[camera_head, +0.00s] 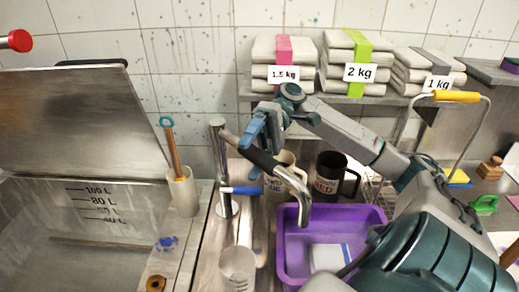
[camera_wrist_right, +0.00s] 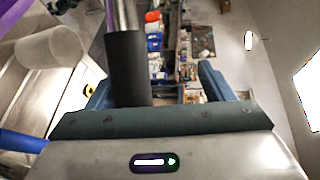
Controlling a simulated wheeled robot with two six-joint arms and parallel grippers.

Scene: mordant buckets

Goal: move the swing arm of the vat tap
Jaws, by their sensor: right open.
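The vat tap has a metal post (camera_head: 222,165) at the right side of the vat (camera_head: 95,205). Its swing arm, with a black sleeve (camera_head: 255,155), slants right from the post and ends in a bent metal spout (camera_head: 303,205) above the purple tub. My right gripper (camera_head: 262,130) is at the black sleeve, with its blue fingers pointing down-left. In the right wrist view the black sleeve (camera_wrist_right: 126,70) stands between the open fingers of the right gripper (camera_wrist_right: 156,88), nearer the left finger. Contact cannot be told. My left gripper is out of view.
A blue-handled lever (camera_head: 242,190) juts from the post. The purple tub (camera_head: 345,217) and a dark mug (camera_head: 330,175) stand close right of the tap. A clear beaker (camera_head: 237,265) stands in front. A brush holder (camera_head: 183,195) stands left. Folded cloth stacks (camera_head: 352,62) line the shelf behind.

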